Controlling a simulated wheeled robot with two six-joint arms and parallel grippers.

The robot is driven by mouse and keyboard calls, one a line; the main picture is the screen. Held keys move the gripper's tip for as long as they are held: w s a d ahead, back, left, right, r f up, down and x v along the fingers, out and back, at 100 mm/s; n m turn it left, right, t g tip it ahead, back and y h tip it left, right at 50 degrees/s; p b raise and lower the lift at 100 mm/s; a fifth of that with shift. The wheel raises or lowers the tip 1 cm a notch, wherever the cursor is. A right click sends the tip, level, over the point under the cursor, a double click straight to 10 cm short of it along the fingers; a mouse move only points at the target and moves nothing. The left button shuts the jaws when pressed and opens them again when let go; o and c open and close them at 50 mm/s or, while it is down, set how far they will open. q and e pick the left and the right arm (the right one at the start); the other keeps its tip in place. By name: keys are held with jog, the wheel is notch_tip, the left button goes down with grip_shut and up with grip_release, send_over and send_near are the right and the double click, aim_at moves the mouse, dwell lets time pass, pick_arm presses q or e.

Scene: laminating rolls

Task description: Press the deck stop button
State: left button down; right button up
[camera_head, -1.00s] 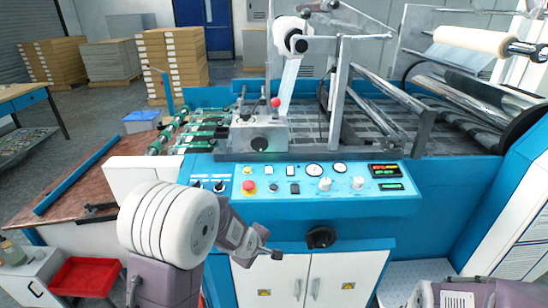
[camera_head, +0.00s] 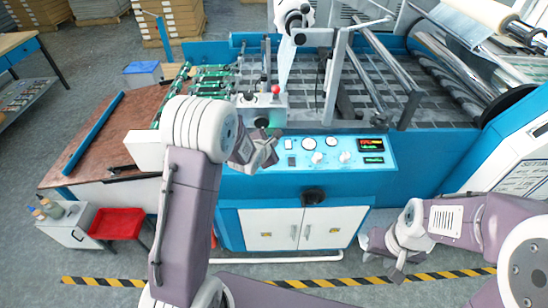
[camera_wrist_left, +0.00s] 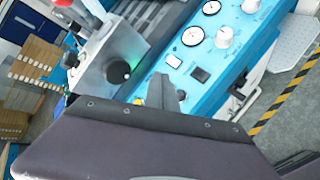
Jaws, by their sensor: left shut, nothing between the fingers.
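The blue control panel (camera_head: 345,153) on the machine front carries dials, knobs and displays. Which button is the deck stop cannot be read. In the left wrist view, the shut, empty left gripper (camera_wrist_left: 160,92) points at the panel (camera_wrist_left: 205,75), beside a small yellowish button (camera_wrist_left: 181,94). Contact cannot be told.
The laminating machine's bed (camera_head: 385,90) and rollers lie behind the panel. White cabinet doors (camera_head: 270,229) are below. A red tray (camera_head: 118,223) and a small white cabinet (camera_head: 68,227) stand at the left. Yellow-black tape (camera_head: 375,284) crosses the clear floor in front.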

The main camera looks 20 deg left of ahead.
pick_arm(q)
jog(key=shift+f, duration=0.15)
jog(key=f+b, duration=0.2)
jog(key=w+f+b, duration=0.1)
jog(key=f+b, duration=0.1)
jog(key=f, duration=0.1)
jog(key=f+b, duration=0.2)
jog(key=shift+w+a+f, duration=0.15)
jog(key=shift+w+a, duration=0.05)
jog(key=shift+w, duration=0.05)
jog(key=shift+w+f+b, duration=0.2)
jog(key=shift+f+b, duration=0.15)
jog(key=shift+f, duration=0.25)
dwell(1.2)
jog(key=shift+a+f, duration=0.1)
jog(key=shift+f, duration=0.25)
jog(key=shift+w+f+b, duration=0.1)
jog(key=shift+f+b, duration=0.3)
jog(key=shift+b, duration=0.15)
dwell(0.4)
dwell(0.3)
jog(key=shift+r+p, duration=0.7)
jog(key=shift+r, duration=0.15)
